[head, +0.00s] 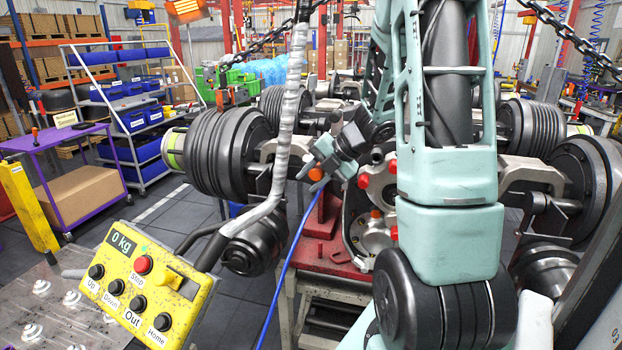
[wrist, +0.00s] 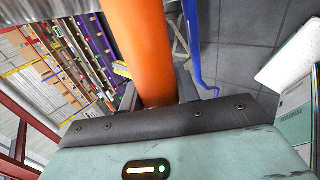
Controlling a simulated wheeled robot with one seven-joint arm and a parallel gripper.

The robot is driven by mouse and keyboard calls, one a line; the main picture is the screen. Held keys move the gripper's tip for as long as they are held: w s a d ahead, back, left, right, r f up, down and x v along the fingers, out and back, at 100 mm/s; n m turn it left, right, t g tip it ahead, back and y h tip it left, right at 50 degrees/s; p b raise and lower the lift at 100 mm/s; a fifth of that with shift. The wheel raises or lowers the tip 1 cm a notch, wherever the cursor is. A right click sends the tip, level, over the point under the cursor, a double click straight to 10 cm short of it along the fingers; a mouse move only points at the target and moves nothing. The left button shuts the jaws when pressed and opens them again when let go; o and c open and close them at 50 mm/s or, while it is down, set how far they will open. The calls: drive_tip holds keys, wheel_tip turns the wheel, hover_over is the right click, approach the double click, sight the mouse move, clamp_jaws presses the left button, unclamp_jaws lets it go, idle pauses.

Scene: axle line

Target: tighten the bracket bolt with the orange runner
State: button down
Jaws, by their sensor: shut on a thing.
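The orange runner shows as a thick orange cylinder (wrist: 140,45) at the top middle of the wrist view, rising from the dark edge of my gripper. In the head view my gripper (head: 325,158) is beside the axle at the centre, shut on the runner, of which only a small orange part (head: 316,174) shows. A blue hose (head: 291,250) hangs below it and also shows in the wrist view (wrist: 193,50). Red caps (head: 363,181) and an orange round part (head: 376,213) sit on the hub just right of my gripper. I cannot tell which part is the bracket bolt.
The axle with black ribbed drums (head: 213,150) rests on a red stand (head: 318,232). A yellow hoist control box (head: 143,285) hangs at the lower left, with its grey cable rising near my gripper. A purple cart (head: 60,140) and shelves stand left. Floor between is clear.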

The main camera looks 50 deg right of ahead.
drive_tip(key=shift+w+d+r+p, duration=0.1)
drive_tip(key=shift+w+d+p, duration=0.1)
drive_tip(key=shift+d, duration=0.25)
drive_tip(key=shift+w+d+r+p, duration=0.1)
drive_tip(key=shift+w+d, duration=0.05)
drive_tip(key=shift+d, duration=0.3)
idle(2.0)
drive_tip(key=s+a, duration=0.2)
drive_tip(key=a, duration=0.4)
drive_tip(key=shift+s+a+b, duration=0.25)
drive_tip(key=shift+s+b, duration=0.05)
drive_tip(key=shift+b, duration=0.1)
idle(0.5)
drive_tip(key=shift+f, duration=0.1)
